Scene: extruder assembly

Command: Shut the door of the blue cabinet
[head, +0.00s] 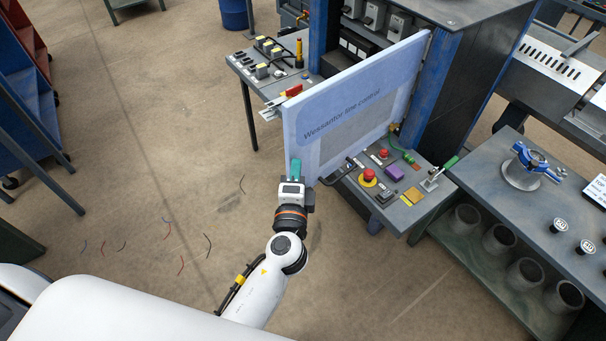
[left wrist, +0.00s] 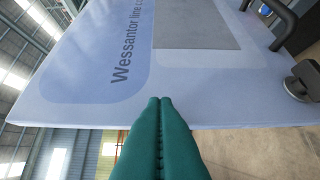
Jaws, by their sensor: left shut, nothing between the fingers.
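The blue cabinet (head: 443,75) stands at the upper right of the head view. Its pale blue door (head: 355,98), marked "Wessantor line control", stands open and sticks out toward me. Behind it, part of the cabinet's inside (head: 378,18) shows. My left gripper (head: 296,165) has green fingers, is shut and empty, and is at the door's near free edge. In the left wrist view the shut fingertips (left wrist: 160,101) overlap the edge of the door face (left wrist: 200,80); I cannot tell whether they touch it. My right gripper is not in view.
A control panel (head: 411,199) with buttons and a lever is right of the door. A small side table (head: 264,91) with parts stands behind it. A grey workbench (head: 500,185) is at right. Bare floor with loose wires lies left of my arm.

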